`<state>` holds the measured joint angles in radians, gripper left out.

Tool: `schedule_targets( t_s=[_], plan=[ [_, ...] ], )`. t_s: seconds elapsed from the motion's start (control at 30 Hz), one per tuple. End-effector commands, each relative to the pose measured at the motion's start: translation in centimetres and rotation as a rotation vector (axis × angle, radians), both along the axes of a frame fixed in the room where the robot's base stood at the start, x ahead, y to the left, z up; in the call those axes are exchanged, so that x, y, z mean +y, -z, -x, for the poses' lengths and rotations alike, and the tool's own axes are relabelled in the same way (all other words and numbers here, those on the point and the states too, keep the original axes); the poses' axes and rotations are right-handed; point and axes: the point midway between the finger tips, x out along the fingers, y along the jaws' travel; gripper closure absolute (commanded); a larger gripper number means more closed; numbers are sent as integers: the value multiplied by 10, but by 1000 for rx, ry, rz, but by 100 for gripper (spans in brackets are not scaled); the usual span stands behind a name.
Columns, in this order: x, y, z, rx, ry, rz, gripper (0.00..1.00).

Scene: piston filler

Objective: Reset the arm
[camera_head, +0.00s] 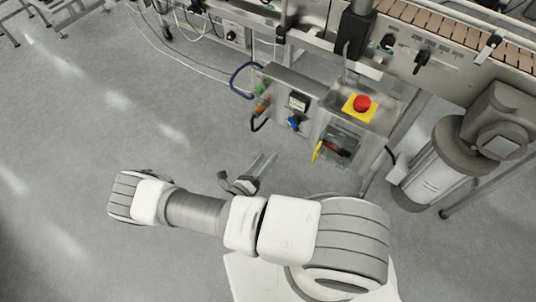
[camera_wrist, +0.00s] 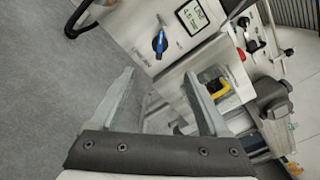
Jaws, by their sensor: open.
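My arm stretches across the lower part of the head view, from my base at the lower right to a bent elbow at the left. My gripper (camera_head: 262,163) shows just beyond the arm, below the machine's control box. In the wrist view my gripper (camera_wrist: 166,92) is open, with two grey fingers apart and nothing between them. It points toward the control panel and is apart from it as far as I can see. Part of the gripper is hidden behind the arm in the head view.
The control box carries a red emergency button (camera_head: 362,103), a blue knob (camera_head: 295,122) and a red-and-yellow switch (camera_head: 334,149). A conveyor (camera_head: 460,36) runs along the upper right. A cylindrical motor (camera_head: 440,165) stands at the right. The grey floor at the left is clear.

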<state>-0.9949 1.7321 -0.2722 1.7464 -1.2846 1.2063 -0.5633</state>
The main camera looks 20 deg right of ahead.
Motion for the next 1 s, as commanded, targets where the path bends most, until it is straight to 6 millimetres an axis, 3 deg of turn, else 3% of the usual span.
schedule_targets(
  t_s=[0.57, 0.77, 1.0],
  plan=[
    [1, -5, -1, -14, 21, -21, 21],
    [8, -39, -6, -113, 175, -161, 21],
    [12, -97, -6, -285, 434, -389, 21]
  ],
)
